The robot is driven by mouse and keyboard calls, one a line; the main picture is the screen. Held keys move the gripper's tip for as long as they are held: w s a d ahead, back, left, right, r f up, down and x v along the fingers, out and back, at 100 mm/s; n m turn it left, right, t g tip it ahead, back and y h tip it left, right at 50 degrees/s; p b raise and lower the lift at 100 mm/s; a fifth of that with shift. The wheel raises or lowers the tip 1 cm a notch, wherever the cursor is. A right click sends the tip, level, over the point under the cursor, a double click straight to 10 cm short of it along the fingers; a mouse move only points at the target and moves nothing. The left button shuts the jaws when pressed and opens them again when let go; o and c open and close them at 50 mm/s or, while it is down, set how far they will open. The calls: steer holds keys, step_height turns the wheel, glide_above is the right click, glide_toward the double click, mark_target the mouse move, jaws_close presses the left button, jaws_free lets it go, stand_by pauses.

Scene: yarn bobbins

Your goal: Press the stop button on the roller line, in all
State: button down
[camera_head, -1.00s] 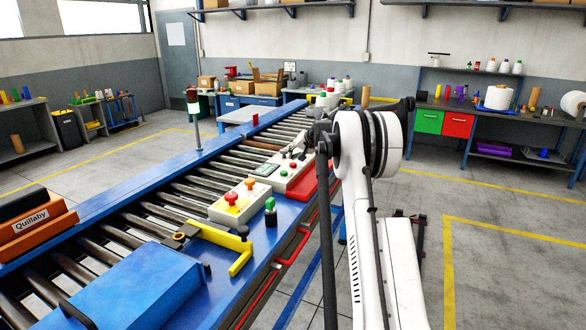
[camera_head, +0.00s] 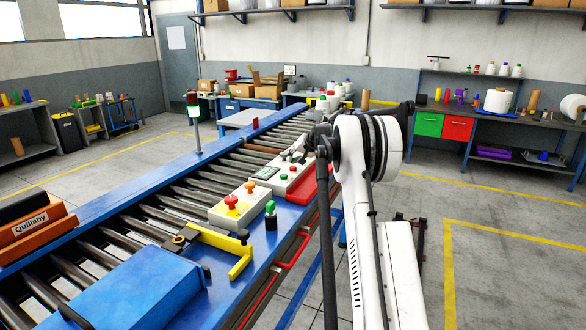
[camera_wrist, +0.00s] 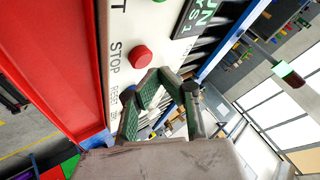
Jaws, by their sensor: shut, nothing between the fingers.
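The red stop button (camera_wrist: 140,57) shows in the wrist view on a pale panel (camera_wrist: 117,45), beside the printed word STOP. My gripper (camera_wrist: 156,76) is shut and empty, its fingertips just to the lower right of the button in the picture. I cannot tell whether they touch the panel. The button's face is uncovered in this view. In the head view the pale control box (camera_head: 284,181) with a small dark screen stands on the roller line's near edge. My gripper is over its far end there, small and partly hidden by my arm.
A second box (camera_head: 225,213) with red and orange knobs stands nearer on the line. Close by are a green-topped knob (camera_head: 270,209), a yellow bracket (camera_head: 238,262) and a blue case (camera_head: 140,290). A signal light (camera_head: 193,105) stands on the far rail.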

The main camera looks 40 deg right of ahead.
mark_target(294, 167)
stand_by(0.4)
steer(key=shift+f+b, duration=0.45)
steer(key=shift+f+b, duration=0.35)
steer(key=shift+f, duration=0.15)
stand_by(0.7)
steer(key=shift+r, duration=0.15)
stand_by(0.3)
steer(key=shift+r+p, duration=0.35)
steer(key=shift+r, duration=0.45)
steer(key=shift+r, duration=0.1)
steer(key=shift+r+p, duration=1)
steer(key=shift+r, duration=1.4)
